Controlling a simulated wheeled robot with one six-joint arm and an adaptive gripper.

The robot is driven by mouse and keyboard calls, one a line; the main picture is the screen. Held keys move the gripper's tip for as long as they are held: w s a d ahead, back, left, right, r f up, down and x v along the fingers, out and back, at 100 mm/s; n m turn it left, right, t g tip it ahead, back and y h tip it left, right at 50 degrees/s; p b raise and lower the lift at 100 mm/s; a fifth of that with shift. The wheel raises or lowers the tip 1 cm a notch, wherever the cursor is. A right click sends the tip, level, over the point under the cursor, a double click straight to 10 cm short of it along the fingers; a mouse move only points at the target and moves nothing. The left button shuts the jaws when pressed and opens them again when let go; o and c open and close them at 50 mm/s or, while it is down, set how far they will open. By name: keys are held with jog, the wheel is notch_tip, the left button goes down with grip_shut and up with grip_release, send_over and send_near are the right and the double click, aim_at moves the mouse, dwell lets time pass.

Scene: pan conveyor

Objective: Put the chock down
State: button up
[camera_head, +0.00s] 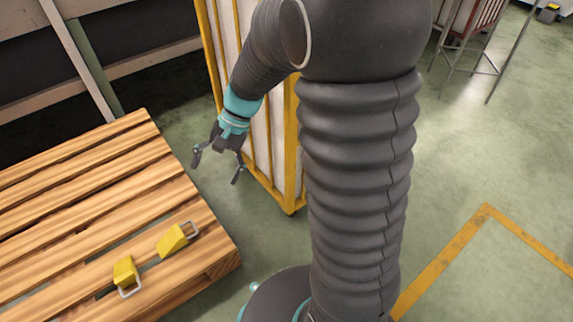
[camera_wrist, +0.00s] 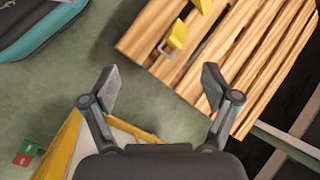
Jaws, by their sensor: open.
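Two yellow chocks with metal loop handles lie on the wooden pallet (camera_head: 95,213). One chock (camera_head: 172,240) is near the pallet's right corner, with its handle pointing right. The other chock (camera_head: 124,272) is to its left and nearer the front, with its handle toward the front edge. My gripper (camera_head: 217,176) is open and empty, in the air just right of the pallet and apart from both chocks. In the wrist view my gripper's fingers (camera_wrist: 158,84) are spread wide. One chock with its handle (camera_wrist: 178,35) and part of the other (camera_wrist: 202,5) show at the top there.
A yellow-framed cage with white panels (camera_head: 288,165) stands close behind and right of my gripper. A yellow floor line (camera_head: 440,264) runs on the green floor at the right. A wheeled rack (camera_head: 478,25) stands at the top right. Floor between pallet and cage is clear.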

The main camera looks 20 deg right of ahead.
jog(key=s+d+r+n+t+h, duration=0.3)
jog(key=s+d+r, duration=0.2)
jog(key=s, duration=0.3)
jog(key=s+d+r+n+t+h, duration=0.3)
jog(key=s+d+r+t, duration=0.1)
jog(key=s+d+r, duration=0.2)
jog(key=shift+s+r, duration=0.85)
jog(key=shift+s, duration=0.1)
